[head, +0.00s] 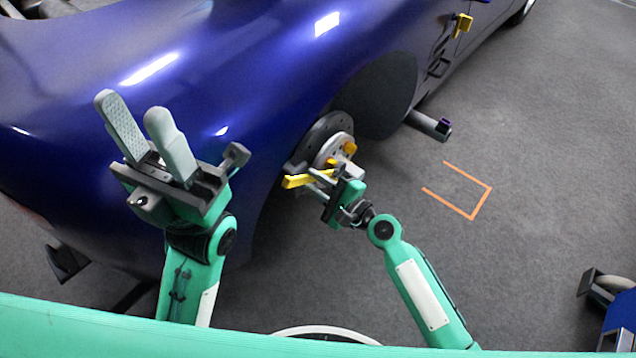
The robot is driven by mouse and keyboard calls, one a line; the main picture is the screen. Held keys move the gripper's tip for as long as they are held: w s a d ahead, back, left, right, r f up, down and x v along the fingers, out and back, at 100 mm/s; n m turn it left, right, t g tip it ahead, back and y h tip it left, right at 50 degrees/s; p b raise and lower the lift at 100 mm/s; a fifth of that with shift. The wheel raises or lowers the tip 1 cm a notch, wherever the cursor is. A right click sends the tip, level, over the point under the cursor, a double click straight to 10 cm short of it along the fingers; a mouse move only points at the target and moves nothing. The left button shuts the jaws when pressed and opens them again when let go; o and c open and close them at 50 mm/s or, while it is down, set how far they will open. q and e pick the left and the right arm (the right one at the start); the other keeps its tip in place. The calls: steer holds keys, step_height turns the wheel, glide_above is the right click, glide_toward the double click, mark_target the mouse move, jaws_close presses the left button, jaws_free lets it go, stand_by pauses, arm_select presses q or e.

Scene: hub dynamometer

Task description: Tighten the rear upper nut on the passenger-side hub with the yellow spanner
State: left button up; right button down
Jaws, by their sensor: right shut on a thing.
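The hub (333,150), with a dark brake disc (316,140) behind it, sits in the wheel opening of the blue car. A yellow piece shows on the hub's upper right face; single nuts are too small to tell apart. The yellow spanner (296,182) lies across the front of the hub at its lower left. My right gripper (325,184) is shut on the spanner, close in front of the hub. Whether the spanner's head sits on a nut is hidden. My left gripper (143,130) is open and empty, raised in front of the car's body, left of the hub.
The blue car (225,70) fills the upper left. A dark cylindrical arm (429,124) sticks out right of the wheel opening. Orange floor marks (476,203) lie to the right on clear grey floor. A wheeled blue item (612,300) stands at the lower right.

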steer(key=shift+x, duration=1.15)
steer(key=r+m+p, duration=0.1)
steer(key=w+d+r+m+p, duration=0.1)
steer(key=p, duration=0.1)
steer(key=shift+w+d+r+p, duration=0.1)
steer(key=shift+w+r+p, duration=0.2)
steer(key=shift+r, duration=0.05)
steer(key=shift+w+r, duration=0.1)
steer(key=shift+w+d+m, duration=0.1)
steer(key=shift+d+m, duration=0.05)
steer(key=shift+m, duration=0.15)
